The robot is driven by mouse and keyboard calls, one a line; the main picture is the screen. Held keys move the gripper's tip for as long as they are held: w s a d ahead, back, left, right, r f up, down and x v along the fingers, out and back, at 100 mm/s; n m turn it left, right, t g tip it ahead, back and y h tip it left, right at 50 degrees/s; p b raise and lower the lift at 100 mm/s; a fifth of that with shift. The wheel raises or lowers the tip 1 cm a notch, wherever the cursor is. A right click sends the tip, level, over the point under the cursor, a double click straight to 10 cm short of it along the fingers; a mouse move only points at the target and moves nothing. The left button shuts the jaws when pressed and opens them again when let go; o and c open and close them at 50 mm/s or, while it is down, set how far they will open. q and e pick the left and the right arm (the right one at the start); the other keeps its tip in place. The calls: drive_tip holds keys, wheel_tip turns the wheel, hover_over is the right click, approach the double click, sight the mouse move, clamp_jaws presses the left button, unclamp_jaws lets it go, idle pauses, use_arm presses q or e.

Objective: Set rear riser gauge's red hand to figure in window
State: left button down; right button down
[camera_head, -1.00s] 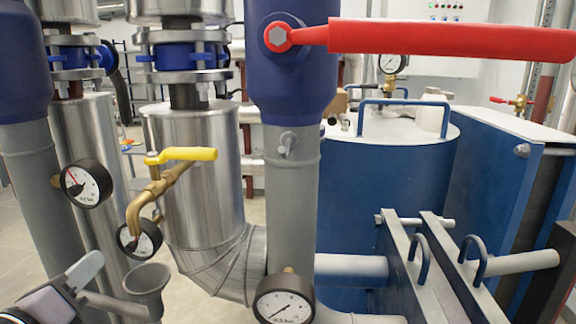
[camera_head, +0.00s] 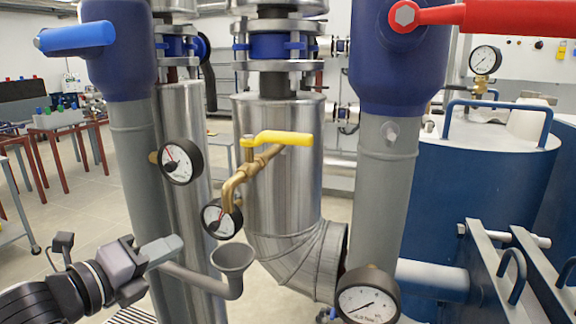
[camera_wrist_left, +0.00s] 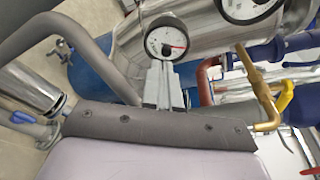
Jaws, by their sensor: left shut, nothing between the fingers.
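A white-faced gauge (camera_head: 180,161) with a red hand sits on the left grey riser. A second gauge (camera_head: 221,219) hangs below the brass cock, and a third gauge (camera_head: 368,303) is low on the middle riser. I cannot tell for sure which is the rear riser gauge; any window figure is too small to read. My left gripper (camera_head: 172,245) is shut and empty, below the left riser gauge and left of the brass-cock gauge. In the left wrist view, its closed fingertips (camera_wrist_left: 167,66) point at a gauge face (camera_wrist_left: 166,38) with a red hand. My right gripper is out of view.
A grey funnel pipe (camera_head: 233,258) stands just right of my left gripper. The brass cock has a yellow lever (camera_head: 276,138). A blue lever (camera_head: 76,37) and a red lever (camera_head: 510,17) stick out above. Floor shows at the left.

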sight(211, 219)
use_arm(q)
drive_tip(key=w, duration=0.1)
drive_tip(key=w+d, duration=0.1)
drive_tip(key=w, duration=0.1)
drive_tip(key=w+d+r+p, duration=0.1)
drive_tip(key=w, duration=0.1)
drive_tip(key=shift+d, duration=0.1)
drive_tip(key=shift+w+d+f+p, duration=0.1)
drive_tip(key=shift+w+d+p, duration=0.1)
drive_tip(key=shift+w+p, duration=0.35)
drive_tip(key=shift+w+f, duration=0.1)
drive_tip(key=shift+w, duration=0.1)
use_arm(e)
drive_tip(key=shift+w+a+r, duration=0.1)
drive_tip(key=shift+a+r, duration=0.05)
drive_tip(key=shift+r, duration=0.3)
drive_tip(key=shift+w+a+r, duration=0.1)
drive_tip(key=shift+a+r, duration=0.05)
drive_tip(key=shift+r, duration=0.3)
use_arm(q)
drive_tip(key=shift+s+d+f, duration=0.1)
drive_tip(key=shift+d, duration=0.05)
drive_tip(key=shift+h, duration=0.3)
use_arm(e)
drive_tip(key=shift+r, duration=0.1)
use_arm(q)
drive_tip(key=shift+d+p, duration=0.1)
drive_tip(key=shift+p, duration=0.65)
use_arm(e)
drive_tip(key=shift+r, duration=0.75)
